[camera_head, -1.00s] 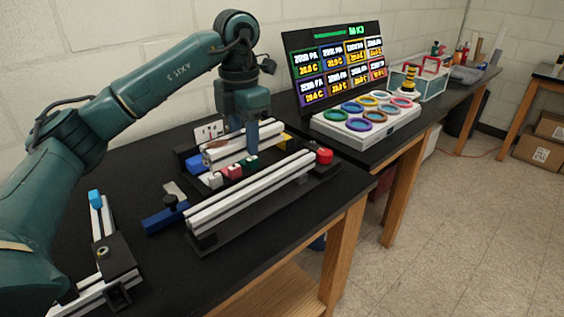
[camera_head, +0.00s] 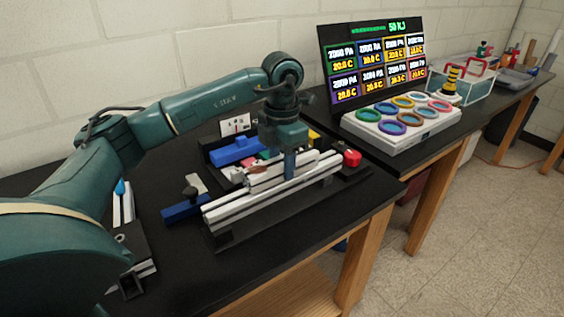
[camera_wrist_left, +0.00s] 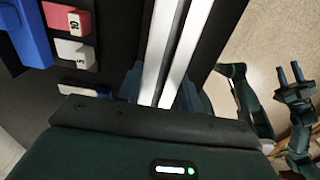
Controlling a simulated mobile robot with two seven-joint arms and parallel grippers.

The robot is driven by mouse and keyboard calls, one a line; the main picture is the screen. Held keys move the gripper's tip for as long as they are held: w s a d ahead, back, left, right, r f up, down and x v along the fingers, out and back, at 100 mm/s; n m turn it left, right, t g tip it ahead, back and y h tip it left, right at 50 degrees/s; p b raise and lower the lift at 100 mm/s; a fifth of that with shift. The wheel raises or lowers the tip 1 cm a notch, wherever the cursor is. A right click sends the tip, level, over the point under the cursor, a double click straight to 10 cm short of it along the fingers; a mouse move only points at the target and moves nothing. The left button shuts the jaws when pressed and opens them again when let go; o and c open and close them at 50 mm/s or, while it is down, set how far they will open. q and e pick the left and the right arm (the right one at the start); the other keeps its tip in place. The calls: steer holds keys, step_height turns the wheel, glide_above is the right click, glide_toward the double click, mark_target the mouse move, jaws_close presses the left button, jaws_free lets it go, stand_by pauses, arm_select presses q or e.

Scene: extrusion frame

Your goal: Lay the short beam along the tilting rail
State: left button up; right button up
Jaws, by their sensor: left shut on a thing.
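In the head view my left gripper (camera_head: 289,176) points down over the tilting rail (camera_head: 225,215), a long white-and-black slotted profile on a black base. It is shut on the short beam (camera_head: 316,160), a pale slotted bar lying in the same direction as the rail, at or just above its top. I cannot tell whether they touch. In the left wrist view the pale slotted profile (camera_wrist_left: 180,45) runs between the fingers. My right gripper (camera_wrist_left: 289,74) shows at the right edge of that view, low beside the bench, with its fingers apart and empty.
Behind the rail is a black tray with a blue block (camera_head: 236,150) and small labelled blocks, including a red one (camera_wrist_left: 68,19) and a white one (camera_wrist_left: 74,53). A red knob (camera_head: 352,158) stands at the rail's right end. A blue piece (camera_head: 184,209) lies left.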

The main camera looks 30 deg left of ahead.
mark_target(282, 161)
arm_select(q)
steer(key=shift+f, duration=0.15)
steer(key=shift+f, duration=0.15)
steer(key=o, duration=1.1)
steer(key=shift+o, duration=0.2)
step_height(282, 161, up, 12)
steer(key=shift+p, duration=0.3)
